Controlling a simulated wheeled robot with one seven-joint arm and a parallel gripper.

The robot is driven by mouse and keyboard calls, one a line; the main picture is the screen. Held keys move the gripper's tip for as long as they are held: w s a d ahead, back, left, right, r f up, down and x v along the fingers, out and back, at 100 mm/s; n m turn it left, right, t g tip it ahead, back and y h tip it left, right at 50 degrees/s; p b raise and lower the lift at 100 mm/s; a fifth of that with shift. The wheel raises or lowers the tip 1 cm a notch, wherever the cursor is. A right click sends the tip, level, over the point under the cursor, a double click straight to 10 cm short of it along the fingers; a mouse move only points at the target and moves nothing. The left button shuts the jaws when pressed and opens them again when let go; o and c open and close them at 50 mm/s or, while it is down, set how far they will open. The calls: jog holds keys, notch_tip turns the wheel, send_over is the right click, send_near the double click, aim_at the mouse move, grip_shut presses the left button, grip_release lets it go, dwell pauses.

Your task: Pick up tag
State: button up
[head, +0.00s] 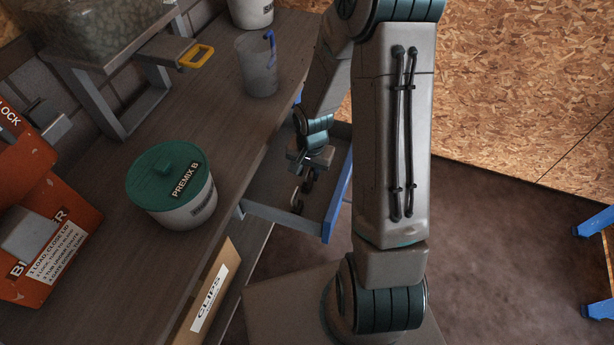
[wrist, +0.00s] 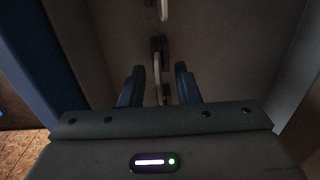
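My gripper (head: 304,182) reaches down into the open drawer (head: 264,215) under the workbench. In the wrist view its two blue fingers (wrist: 159,76) stand apart, with a gap between them. A thin pale piece (wrist: 157,64) with a dark end shows in line with this gap, close to the drawer floor. A second pale piece (wrist: 164,9) lies farther off at the top of the wrist view. I cannot tell which of these is the tag, as no label can be read. In the head view a small pale item (head: 296,200) shows just below the fingers.
The blue drawer front (head: 338,195) and the drawer's walls stand close around my gripper. On the bench are a green-lidded Premix B tub (head: 172,185), a clear jug (head: 258,68) and a white bucket (head: 252,12). A box marked Clips (head: 208,300) is at the front.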

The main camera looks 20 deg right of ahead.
jog(key=shift+f, duration=0.5)
grip_shut()
jog(key=shift+w+r, duration=0.1)
jog(key=shift+r, duration=0.45)
notch_tip(320, 180, up, 4)
jog(key=shift+d+f+p, duration=0.1)
jog(key=shift+f+p, duration=0.1)
jog(key=shift+p, duration=0.35)
jog(key=w+d+r+p, duration=0.1)
jog(key=w+d+r, duration=0.4)
jog(key=d, duration=0.5)
jog(key=shift+r, duration=0.7)
